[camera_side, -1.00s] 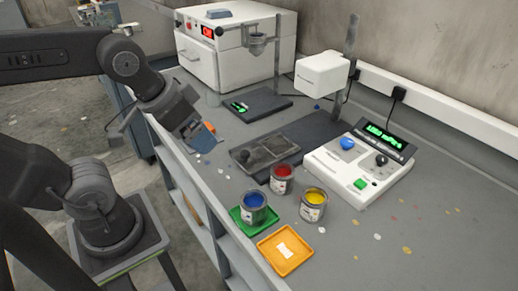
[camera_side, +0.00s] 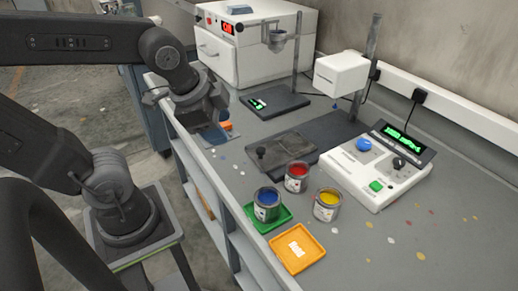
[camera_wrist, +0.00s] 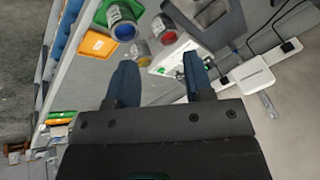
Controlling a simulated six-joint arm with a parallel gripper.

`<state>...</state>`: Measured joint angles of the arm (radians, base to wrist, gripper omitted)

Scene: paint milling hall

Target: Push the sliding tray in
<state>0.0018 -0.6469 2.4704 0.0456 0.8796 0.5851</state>
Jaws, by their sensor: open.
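The sliding tray (camera_side: 290,146), dark grey with a round knob (camera_side: 260,152) at its near left end, lies on a long dark base plate (camera_side: 335,128). It sits left of and below the white measuring head (camera_side: 341,73). My gripper (camera_side: 214,136) is left of the tray, above the bench's front edge and apart from the knob. In the wrist view my two blue-grey fingers (camera_wrist: 160,80) stand apart with nothing held between them. A dark shape at the top of that view seems to be part of the tray or its plate (camera_wrist: 205,12).
Open red (camera_side: 297,178), yellow (camera_side: 327,204) and blue (camera_side: 267,205) paint cans stand near the tray; the blue one is on a green tray. An orange tray (camera_side: 297,249) lies in front. A white control box (camera_side: 375,172) stands right. Bare bench lies between gripper and knob.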

